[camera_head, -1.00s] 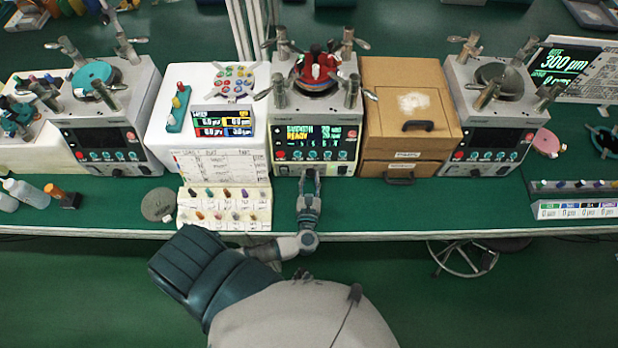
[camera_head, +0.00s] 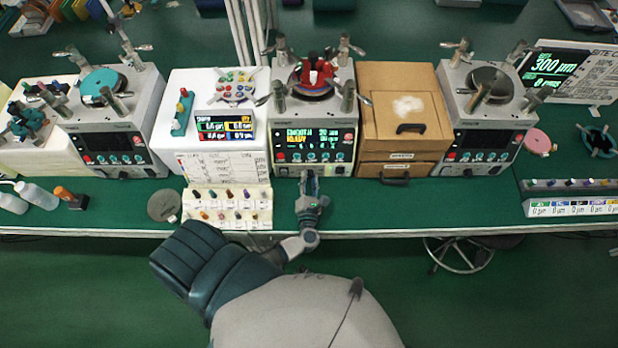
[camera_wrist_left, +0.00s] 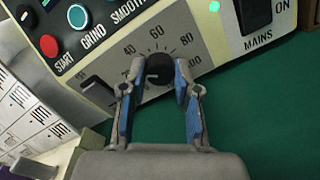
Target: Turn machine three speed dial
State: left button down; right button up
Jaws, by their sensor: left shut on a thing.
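The speed dial (camera_wrist_left: 159,68) is a round black knob on the machine's cream front panel, with a number scale around it. The machine (camera_head: 314,139) stands in the middle of the head view, with a lit screen and a red part on top. My left gripper (camera_wrist_left: 155,76) has its two blue-padded fingers on either side of the dial, shut on it. In the head view the left gripper (camera_head: 309,176) is at the machine's lower front, where its fingers hide the dial. The dial's pointer is hard to read. My right gripper is not in view.
A brown drawer box (camera_head: 406,110) stands right of the machine, and a white cabinet (camera_head: 190,95) stands left. A peg rack (camera_head: 228,208) lies close left of my arm. Similar machines stand further left (camera_head: 110,125) and right (camera_head: 487,120). Green bench is clear right of my gripper.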

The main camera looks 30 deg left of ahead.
pick_arm(q)
jog(key=shift+m, duration=0.5)
jog(key=c, duration=0.8)
grip_release()
jog(key=shift+d, duration=0.1)
jog(key=shift+c, duration=0.2)
jog(key=v, duration=1.2)
